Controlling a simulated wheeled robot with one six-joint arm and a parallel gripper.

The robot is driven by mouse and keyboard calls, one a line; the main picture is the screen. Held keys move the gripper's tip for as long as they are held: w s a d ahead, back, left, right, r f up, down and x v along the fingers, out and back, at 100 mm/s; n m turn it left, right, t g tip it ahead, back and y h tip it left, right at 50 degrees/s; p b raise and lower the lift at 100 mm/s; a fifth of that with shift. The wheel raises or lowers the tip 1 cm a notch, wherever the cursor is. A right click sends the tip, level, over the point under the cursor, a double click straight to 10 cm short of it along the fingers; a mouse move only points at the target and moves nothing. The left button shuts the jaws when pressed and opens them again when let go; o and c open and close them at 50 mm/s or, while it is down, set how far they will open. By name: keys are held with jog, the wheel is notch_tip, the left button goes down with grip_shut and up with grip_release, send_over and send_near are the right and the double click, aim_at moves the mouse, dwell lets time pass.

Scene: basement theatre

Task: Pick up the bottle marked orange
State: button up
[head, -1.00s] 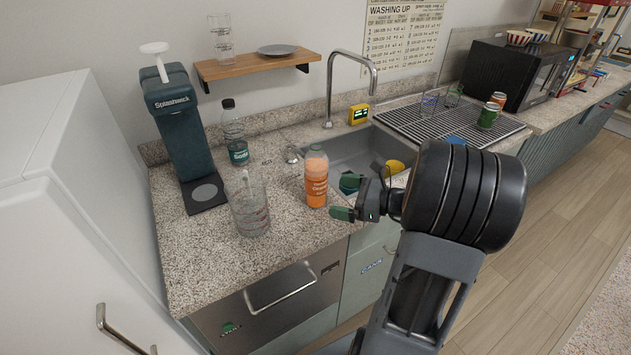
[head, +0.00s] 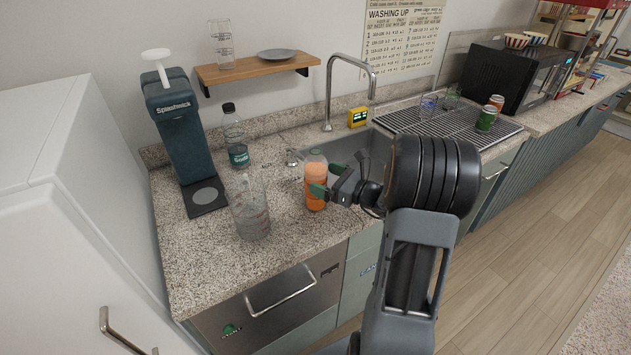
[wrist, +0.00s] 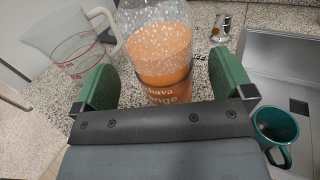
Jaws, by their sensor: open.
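The bottle marked orange (head: 316,182) stands upright on the speckled counter, left of the sink's front corner. It is clear with orange liquid and an orange label; the wrist view (wrist: 165,55) shows part of the label reading "ange". My gripper (head: 322,191) is open at the bottle's right side. In the wrist view its two green fingers (wrist: 165,88) stand to the left and right of the bottle, with gaps showing beside it. The bottle's top is cut off in the wrist view, and its lower part is hidden behind my gripper.
A measuring jug (head: 250,208) stands close left of the bottle. A soda bottle (head: 236,142) and a Splashneck machine (head: 182,135) are behind. The sink (wrist: 290,75) lies right, with a teal mug (wrist: 275,128) in it. A tall tap (head: 328,95) rises behind the sink.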

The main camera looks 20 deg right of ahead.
aim_at(315, 173)
jog(key=shift+p+x, duration=0.3)
jog(key=shift+x, duration=1.6)
jog(key=c, duration=1.2)
jog(key=shift+c, duration=0.6)
jog(key=shift+r, duration=0.1)
